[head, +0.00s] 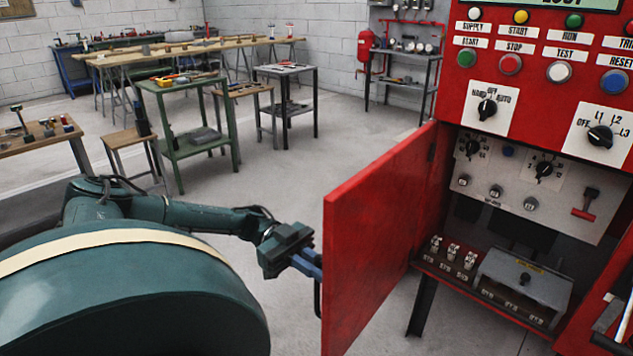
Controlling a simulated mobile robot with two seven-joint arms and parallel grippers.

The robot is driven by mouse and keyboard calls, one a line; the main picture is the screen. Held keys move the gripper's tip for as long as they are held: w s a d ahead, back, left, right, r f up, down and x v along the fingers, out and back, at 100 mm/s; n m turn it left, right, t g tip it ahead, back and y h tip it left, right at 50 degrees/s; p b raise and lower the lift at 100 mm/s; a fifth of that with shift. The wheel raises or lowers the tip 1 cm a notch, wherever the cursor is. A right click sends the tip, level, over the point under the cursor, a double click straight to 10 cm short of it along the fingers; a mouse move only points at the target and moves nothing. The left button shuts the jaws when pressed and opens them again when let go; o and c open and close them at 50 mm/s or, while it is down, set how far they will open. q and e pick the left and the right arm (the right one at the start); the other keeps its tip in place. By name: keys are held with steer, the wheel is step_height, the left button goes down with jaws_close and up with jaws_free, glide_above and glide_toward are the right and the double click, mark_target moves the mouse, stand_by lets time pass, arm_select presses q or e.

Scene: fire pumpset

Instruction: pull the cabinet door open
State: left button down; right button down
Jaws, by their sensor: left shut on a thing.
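The red cabinet door (378,235) stands swung out from the red cabinet (535,85), hinged on the opening's left side. The lower compartment shows open, with dials, breakers and a grey box inside. My left gripper (312,268) is at the door's free edge, shut on the dark door handle (318,298), which shows only partly beside the door. The fingertips are partly hidden behind the door edge. A dark piece at the lower right edge may be part of my right arm, but I cannot tell; my right gripper is not clearly visible.
A green table (185,145) and a dark table (285,72) with tools stand behind, left of the door. A long workbench (190,52) is along the back. A red extinguisher (365,47) hangs at the wall.

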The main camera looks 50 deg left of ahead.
arm_select(q)
steer(key=shift+f, duration=0.1)
steer(key=c, duration=1.6)
jaws_free()
arm_select(e)
steer(key=shift+a, duration=0.1)
